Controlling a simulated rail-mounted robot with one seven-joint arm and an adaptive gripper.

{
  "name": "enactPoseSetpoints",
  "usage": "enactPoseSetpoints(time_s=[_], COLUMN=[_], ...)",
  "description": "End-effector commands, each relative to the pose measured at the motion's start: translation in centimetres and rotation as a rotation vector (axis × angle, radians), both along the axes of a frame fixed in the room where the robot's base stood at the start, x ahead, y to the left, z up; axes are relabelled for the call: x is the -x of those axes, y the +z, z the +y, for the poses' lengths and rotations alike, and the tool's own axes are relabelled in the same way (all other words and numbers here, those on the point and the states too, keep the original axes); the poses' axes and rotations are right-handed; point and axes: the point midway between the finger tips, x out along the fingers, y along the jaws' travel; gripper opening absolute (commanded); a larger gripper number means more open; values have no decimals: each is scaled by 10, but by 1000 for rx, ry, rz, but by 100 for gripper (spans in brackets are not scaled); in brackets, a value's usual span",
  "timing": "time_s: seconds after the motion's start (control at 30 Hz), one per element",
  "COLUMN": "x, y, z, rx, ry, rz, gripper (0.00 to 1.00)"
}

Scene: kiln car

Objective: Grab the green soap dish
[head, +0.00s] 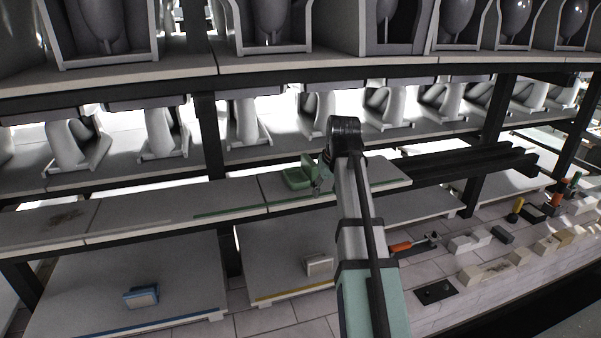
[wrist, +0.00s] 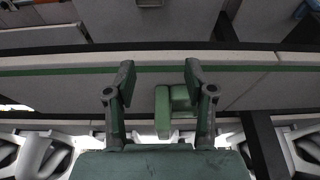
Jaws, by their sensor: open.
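The green soap dish (head: 298,175) rests on the middle shelf (head: 240,197), near a green stripe along its front edge. In the wrist view the dish (wrist: 162,112) shows between my two fingers, closer to the right finger, which partly covers it. My gripper (wrist: 159,75) is open with nothing held. In the head view my gripper (head: 322,181) is beside the right side of the dish, partly hidden by my arm. I cannot tell whether a finger touches the dish.
A blue soap dish-like piece (head: 141,296) and a pale one (head: 318,264) lie on the lower shelves. White toilets (head: 247,124) stand on the shelf behind. Dark uprights (head: 209,135) divide the car. Several blocks (head: 485,272) and tools lie at the right.

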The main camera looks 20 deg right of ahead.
Motion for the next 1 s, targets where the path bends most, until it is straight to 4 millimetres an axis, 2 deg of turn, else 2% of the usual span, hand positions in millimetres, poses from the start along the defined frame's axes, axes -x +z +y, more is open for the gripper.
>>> enactPoseSetpoints(time_s=[0.03,0.1,0.23,0.37,0.7,1.0], x=[-3,-4,-8,-20,-73,-90], y=[13,25,36,38,38,37], z=[-3,-5,-8,-9,-12,-13], rx=[2,5,7,8,7,7], ry=[-4,-6,-8,-8,-8,-8], rz=[-23,-43,-62,-63,-61,-62], gripper=[54,54,54,54,54,54])
